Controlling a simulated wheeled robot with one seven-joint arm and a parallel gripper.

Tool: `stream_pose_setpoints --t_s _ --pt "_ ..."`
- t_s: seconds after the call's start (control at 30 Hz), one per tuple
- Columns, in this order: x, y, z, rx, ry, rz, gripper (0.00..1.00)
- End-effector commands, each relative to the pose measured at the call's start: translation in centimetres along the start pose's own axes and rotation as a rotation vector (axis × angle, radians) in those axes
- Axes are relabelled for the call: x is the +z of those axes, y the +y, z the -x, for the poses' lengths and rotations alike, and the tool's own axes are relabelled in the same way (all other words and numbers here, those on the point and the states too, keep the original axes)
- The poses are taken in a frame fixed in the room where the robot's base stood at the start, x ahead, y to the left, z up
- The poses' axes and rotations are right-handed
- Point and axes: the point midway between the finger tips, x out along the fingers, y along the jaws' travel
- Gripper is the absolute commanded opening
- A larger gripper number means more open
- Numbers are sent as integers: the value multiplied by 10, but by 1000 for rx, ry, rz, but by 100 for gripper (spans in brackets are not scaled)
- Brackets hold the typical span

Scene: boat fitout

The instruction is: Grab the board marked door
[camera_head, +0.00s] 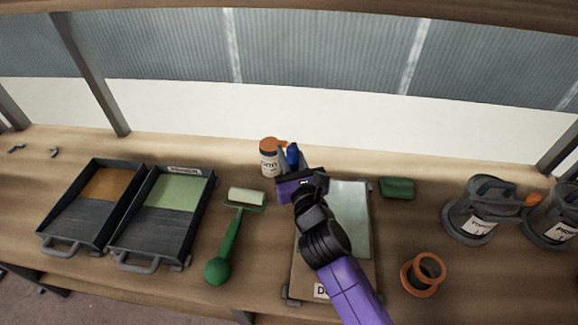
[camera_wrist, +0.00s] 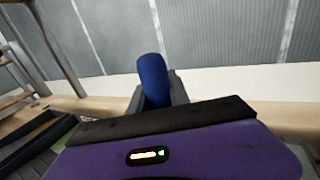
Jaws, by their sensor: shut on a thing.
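A flat board (camera_head: 305,262) lies on the bench under my arm. Its near-edge label starts with "D" and the rest is hidden by my arm. A pale grey-green panel (camera_head: 352,205) covers much of its right side. My gripper (camera_head: 291,157) is at the board's far end, shut on a blue rounded thing (camera_head: 293,150). The blue thing also stands up between the fingers in the wrist view (camera_wrist: 153,80). I cannot tell whether it is joined to the board.
A white jar with an orange lid (camera_head: 268,160) stands close left of my gripper. A green-handled roller (camera_head: 230,235) and two trays (camera_head: 118,225) lie left. A green block (camera_head: 397,187), orange rings (camera_head: 422,273) and labelled grey cans (camera_head: 478,212) are right.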

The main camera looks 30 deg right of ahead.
Motion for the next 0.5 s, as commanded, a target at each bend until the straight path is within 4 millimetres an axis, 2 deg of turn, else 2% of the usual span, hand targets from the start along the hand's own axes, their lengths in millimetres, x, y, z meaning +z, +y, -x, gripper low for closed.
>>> stream_pose_setpoints --t_s 0.03,0.1,0.2,0.5 --pt "-13 0 0 0 2 3 0" --pt "-24 -1 0 -1 2 2 0" --pt "-35 -1 0 -1 1 2 0" --pt "-36 0 0 0 0 1 0"
